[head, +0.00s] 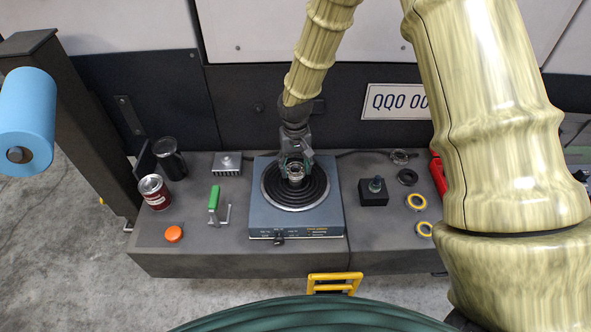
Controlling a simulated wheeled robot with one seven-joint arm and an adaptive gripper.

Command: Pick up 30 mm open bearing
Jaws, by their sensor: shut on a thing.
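My gripper (295,163) points down over the middle of a blue-grey heater plate (259,222) with black concentric rings. It is shut on a small silver ring-shaped bearing (295,175), which looks like an open bearing. The fingers hide part of the bearing. I cannot tell whether the bearing touches the plate or is held just above it. Another metal ring (400,156) lies at the back right of the bench, apart from my gripper.
Left are a green-handled tool (213,198), a finned block (227,163), a red can (154,192), a dark mug (170,159) and an orange cap (174,234).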

